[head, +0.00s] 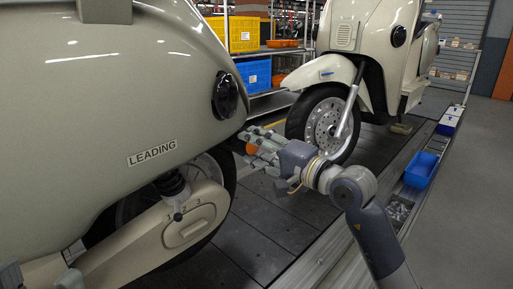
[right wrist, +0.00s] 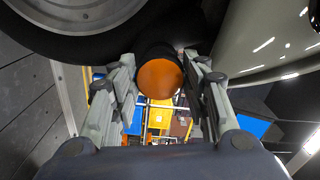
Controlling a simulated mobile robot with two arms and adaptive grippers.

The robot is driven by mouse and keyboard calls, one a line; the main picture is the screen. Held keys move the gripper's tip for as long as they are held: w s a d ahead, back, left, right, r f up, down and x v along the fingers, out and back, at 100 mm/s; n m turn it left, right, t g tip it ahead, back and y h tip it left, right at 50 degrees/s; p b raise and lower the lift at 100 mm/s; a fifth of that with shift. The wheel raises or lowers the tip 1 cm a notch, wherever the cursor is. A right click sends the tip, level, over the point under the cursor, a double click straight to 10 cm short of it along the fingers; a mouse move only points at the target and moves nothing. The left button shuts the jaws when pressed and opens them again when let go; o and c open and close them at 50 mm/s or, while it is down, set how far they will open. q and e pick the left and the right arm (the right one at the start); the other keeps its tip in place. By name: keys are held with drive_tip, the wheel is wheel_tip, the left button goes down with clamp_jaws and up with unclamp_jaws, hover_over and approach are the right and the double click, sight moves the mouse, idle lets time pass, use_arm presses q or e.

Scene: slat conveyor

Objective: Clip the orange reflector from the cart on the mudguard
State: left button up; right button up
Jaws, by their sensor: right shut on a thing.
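The orange reflector (head: 252,148) is a small round disc held between the fingers of my right gripper (head: 257,143), which is shut on it. In the right wrist view the reflector (right wrist: 160,79) faces the camera, with a dark round part behind it. The gripper is beside the rear of the cream scooter (head: 130,90) marked LEADING, close to its rear wheel (head: 222,180). The dark mudguard area there is mostly hidden by the fingers, so I cannot tell whether the reflector touches it. Grey parts at the lower left edge may belong to my left gripper, but its jaws are not clear.
A second cream scooter (head: 375,50) stands behind on the slat conveyor (head: 270,225). A blue bin (head: 421,169) sits along the conveyor's right edge. Shelves with a yellow crate (head: 243,34) and a blue crate (head: 255,75) stand at the back. The floor at right is clear.

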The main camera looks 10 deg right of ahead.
drive_tip(key=shift+w+a+r, duration=0.1)
drive_tip(key=shift+w+a, duration=0.05)
drive_tip(key=shift+w, duration=0.1)
idle(0.3)
drive_tip(key=shift+x, duration=1.25)
drive_tip(key=shift+w, duration=0.15)
idle(0.4)
drive_tip(key=o, duration=1)
drive_tip(key=shift+a, duration=0.1)
drive_tip(key=shift+c, duration=0.2)
